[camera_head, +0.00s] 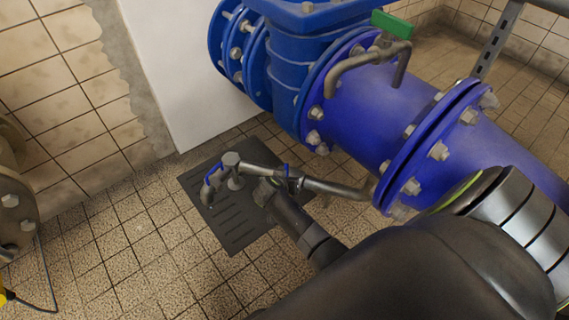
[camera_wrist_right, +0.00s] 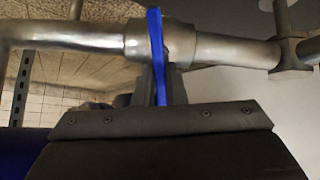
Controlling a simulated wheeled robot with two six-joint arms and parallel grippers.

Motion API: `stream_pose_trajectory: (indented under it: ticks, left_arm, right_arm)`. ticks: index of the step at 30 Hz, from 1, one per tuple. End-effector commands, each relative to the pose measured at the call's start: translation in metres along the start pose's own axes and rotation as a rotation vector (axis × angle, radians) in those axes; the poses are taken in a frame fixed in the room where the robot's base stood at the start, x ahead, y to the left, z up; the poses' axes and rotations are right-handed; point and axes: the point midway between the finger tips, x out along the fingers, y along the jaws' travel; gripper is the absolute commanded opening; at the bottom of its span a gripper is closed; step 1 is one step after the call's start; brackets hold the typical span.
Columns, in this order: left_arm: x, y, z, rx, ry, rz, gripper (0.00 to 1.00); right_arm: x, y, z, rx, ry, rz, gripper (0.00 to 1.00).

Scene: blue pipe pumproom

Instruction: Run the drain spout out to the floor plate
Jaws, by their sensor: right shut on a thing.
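The drain spout (camera_head: 326,187) is a grey metal pipe that runs left from the side of the big blue pipe. Its jointed outer end (camera_head: 232,162) is over the dark slotted floor plate (camera_head: 237,235) in the head view. A blue lever (camera_head: 286,170) stands on the spout, and a second blue part (camera_head: 212,174) is at its far left end. My right gripper (camera_head: 270,190) is at the spout. In the wrist view the blue lever (camera_wrist_right: 157,55) is between its dark fingers (camera_wrist_right: 162,80), against the metal pipe (camera_wrist_right: 100,38). My left gripper is not in view.
The big blue pipe (camera_head: 375,100) with bolted flanges fills the upper right. A green handle (camera_head: 392,25) is above it. A tiled wall (camera_head: 70,90) and white panel (camera_head: 185,70) stand behind. Tiled floor (camera_head: 130,240) is open at left. A flanged fitting (camera_head: 14,205) is at the left edge.

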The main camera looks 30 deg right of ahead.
Motion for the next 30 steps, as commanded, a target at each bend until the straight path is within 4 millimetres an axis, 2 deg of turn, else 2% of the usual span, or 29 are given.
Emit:
stream_pose_trajectory:
  ticks: [12, 29, 30]
  left_arm:
    - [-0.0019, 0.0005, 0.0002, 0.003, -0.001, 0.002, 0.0]
    - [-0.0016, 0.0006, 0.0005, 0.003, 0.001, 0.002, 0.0]
    - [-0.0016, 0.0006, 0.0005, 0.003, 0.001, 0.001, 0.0]
  right_arm:
    - [0.0002, 0.001, 0.0022, 0.191, -0.005, 0.001, 0.0]
    - [0.0001, 0.0011, 0.0021, 0.219, -0.005, 0.001, 0.0]
    - [0.0001, 0.0011, 0.0021, 0.218, -0.005, 0.001, 0.17]
